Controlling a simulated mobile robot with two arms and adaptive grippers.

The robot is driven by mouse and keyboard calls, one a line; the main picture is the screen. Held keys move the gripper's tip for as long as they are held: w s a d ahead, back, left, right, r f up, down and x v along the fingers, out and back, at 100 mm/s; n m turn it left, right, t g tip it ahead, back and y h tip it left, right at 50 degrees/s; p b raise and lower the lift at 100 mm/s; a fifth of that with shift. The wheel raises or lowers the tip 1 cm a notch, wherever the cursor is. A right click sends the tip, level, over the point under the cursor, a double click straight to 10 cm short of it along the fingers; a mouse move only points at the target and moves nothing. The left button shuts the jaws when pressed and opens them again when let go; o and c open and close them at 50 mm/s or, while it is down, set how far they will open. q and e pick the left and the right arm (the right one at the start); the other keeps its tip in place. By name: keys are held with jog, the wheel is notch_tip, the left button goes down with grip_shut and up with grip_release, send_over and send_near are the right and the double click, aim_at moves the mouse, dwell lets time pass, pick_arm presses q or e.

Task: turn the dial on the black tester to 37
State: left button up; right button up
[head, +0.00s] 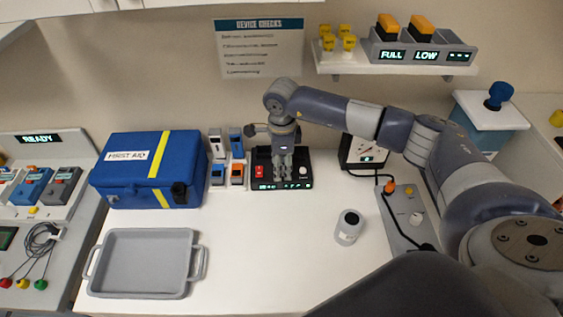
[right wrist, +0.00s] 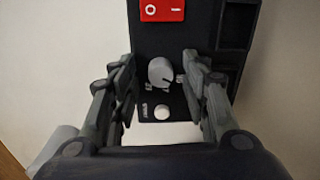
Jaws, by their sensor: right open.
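The black tester (head: 262,156) stands on the white bench near the wall. It has a red rocker switch (head: 260,172) on the left, a white button (head: 303,171) on the right and a lit green strip along its front edge. My right gripper (head: 283,172) points down over the tester's middle and hides the dial in the head view. In the right wrist view the grey dial (right wrist: 161,71) lies between the two open fingers of my right gripper (right wrist: 160,76), with a gap on each side. The dial's marks are too small to read. My left gripper is not in view.
A blue first aid bag (head: 130,180) and small coloured devices (head: 237,175) stand left of the tester. A meter box (head: 362,152) stands to its right. A grey tray (head: 140,262) and a dark-topped canister (head: 348,230) are in front. The bench between them is clear.

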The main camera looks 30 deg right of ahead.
grip_shut()
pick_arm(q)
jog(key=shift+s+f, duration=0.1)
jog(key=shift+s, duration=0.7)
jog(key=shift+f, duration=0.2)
pick_arm(e)
jog(key=m+b, duration=0.2)
jog(key=m, duration=0.1)
jog(key=shift+f+m, duration=0.15)
jog(key=shift+m, duration=0.15)
jog(key=m+b, duration=0.2)
jog(key=m, duration=0.1)
jog(key=shift+w, duration=0.1)
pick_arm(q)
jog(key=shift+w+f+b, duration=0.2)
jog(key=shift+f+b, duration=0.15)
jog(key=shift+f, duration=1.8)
pick_arm(e)
jog(key=shift+m, duration=1.1)
jog(key=shift+r, duration=0.2)
